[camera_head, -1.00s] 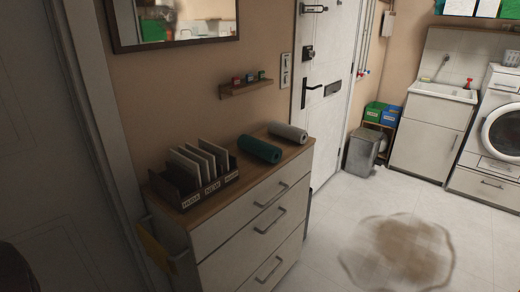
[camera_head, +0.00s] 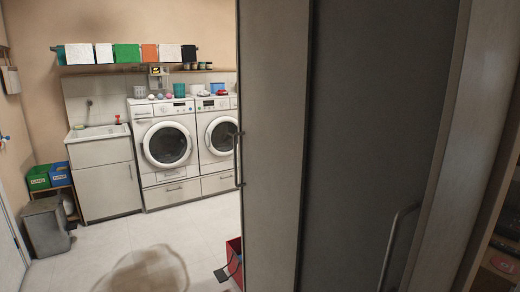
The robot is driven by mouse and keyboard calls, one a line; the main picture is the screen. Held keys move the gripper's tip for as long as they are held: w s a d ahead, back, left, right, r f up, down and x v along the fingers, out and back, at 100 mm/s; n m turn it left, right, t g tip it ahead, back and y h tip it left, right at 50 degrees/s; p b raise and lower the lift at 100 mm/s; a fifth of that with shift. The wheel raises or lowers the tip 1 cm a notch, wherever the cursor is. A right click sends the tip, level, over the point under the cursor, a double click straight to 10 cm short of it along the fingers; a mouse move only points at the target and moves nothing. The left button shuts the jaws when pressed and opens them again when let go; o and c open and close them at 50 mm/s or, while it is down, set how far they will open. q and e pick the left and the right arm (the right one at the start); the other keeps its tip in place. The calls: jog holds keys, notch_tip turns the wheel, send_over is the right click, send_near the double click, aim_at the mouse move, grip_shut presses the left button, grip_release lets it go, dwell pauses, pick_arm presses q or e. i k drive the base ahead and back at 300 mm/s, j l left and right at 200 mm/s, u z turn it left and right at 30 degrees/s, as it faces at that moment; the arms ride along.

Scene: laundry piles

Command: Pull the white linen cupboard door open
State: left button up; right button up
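A tall cupboard stands very close on the right and fills much of the head view. It shows a lighter grey-white upright panel (camera_head: 272,150) and a darker, shaded panel (camera_head: 375,120) beside it. A vertical bar handle (camera_head: 400,245) is on the darker panel, low down. Another thin handle (camera_head: 238,160) shows at the lighter panel's left edge. I cannot tell for sure which panel is the linen cupboard door, or whether it stands ajar. Neither of my grippers is in view.
Two white washing machines (camera_head: 166,150) and a sink cabinet (camera_head: 105,180) stand at the back. A grey bin (camera_head: 46,228) is at left. A red container (camera_head: 235,262) stands on the floor beside the cupboard.

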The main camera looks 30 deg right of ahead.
aim_at(275, 36)
jog(key=i+z, duration=0.15)
jog(key=i, duration=0.25)
jog(key=i+j+z, duration=0.1)
jog(key=i, duration=0.35)
jog(key=i+j+z, duration=0.15)
jog(key=i, duration=0.25)
